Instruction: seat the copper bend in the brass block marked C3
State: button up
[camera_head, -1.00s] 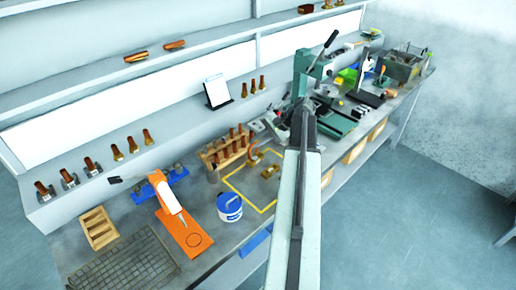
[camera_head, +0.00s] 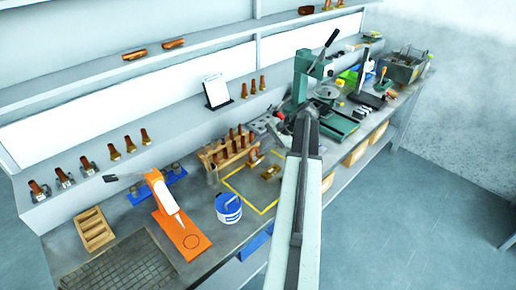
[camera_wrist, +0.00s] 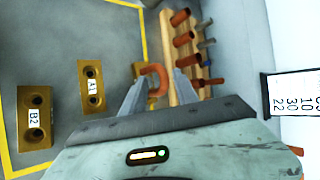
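The copper bend (camera_wrist: 155,72) shows as an orange arch between my fingertips in the wrist view. A piece of brass (camera_wrist: 152,103) shows just below it, mostly covered by my gripper. I cannot tell whether the bend stands in it or beside it, and no C3 mark is readable. The brass block marked A1 (camera_wrist: 92,88) and the one marked B2 (camera_wrist: 35,117) lie left of the fingers. My gripper (camera_wrist: 159,75) points down with its fingers apart, and appears above the bend rather than closed on it. In the head view my arm hides it.
A wooden rack of copper pipes (camera_wrist: 184,60) stands close to the right finger. It also shows in the head view (camera_head: 228,150). A blue-and-white tub (camera_head: 229,208) and an orange mat (camera_head: 182,235) lie left of the yellow outline. A green press (camera_head: 312,85) stands behind my arm.

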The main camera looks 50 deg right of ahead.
jog(key=p+v, duration=0.7)
jog(key=v, duration=0.4)
jog(key=shift+s, duration=0.2)
jog(key=shift+r, duration=0.15)
